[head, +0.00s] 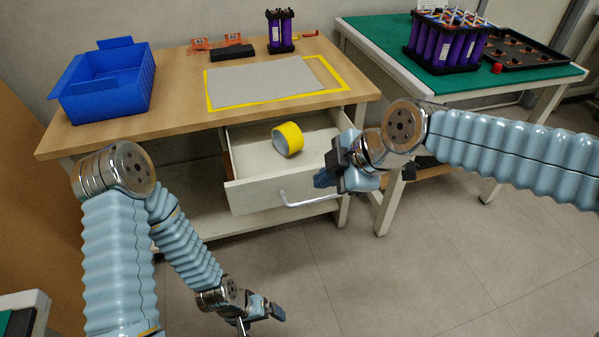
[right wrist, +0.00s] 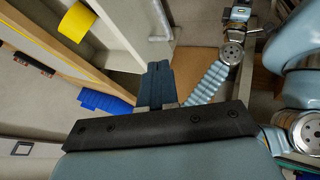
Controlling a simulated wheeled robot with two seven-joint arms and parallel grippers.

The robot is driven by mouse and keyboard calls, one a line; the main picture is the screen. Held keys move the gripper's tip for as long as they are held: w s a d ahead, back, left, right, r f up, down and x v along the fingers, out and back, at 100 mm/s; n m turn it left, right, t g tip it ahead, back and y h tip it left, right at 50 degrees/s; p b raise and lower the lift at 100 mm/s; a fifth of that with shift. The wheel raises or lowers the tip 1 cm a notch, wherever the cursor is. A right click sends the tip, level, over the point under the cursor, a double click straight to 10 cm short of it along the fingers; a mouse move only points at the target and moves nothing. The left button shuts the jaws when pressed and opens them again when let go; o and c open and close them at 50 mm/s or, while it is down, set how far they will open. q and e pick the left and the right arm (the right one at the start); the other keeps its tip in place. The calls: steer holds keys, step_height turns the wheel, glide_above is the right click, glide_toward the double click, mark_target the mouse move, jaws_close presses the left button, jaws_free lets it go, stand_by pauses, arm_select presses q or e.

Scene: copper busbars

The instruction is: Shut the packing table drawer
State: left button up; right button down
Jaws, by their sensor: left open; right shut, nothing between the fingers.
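The packing table (head: 180,118) has a wooden top, and its white drawer (head: 262,193) is pulled out below the front edge. A roll of yellow tape (head: 288,138) lies in the drawer; it also shows in the right wrist view (right wrist: 76,22). The drawer's metal bar handle (head: 310,199) runs along its front. My right gripper (head: 322,179) is shut and empty, by the right end of the drawer front; whether it touches is unclear. In the right wrist view its fingers (right wrist: 158,82) are together. My left gripper (head: 277,314) is open and empty, low over the floor, apart from the drawer.
On the tabletop are a blue bin (head: 105,82), a grey sheet (head: 262,82) in a yellow outline, and purple cells (head: 280,32). A green-topped table (head: 390,45) with a battery pack (head: 447,42) stands at the right. The floor before the drawer is open.

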mark_target(289, 182)
steer(key=w+a+f, duration=0.2)
steer(key=w+a+f+p, duration=0.1)
steer(key=w+a+f, duration=0.1)
steer(key=w+f, duration=0.1)
steer(key=shift+a+f, duration=0.15)
steer(key=shift+a, duration=0.05)
steer(key=shift+w+a, duration=0.1)
steer(key=shift+w, duration=0.4)
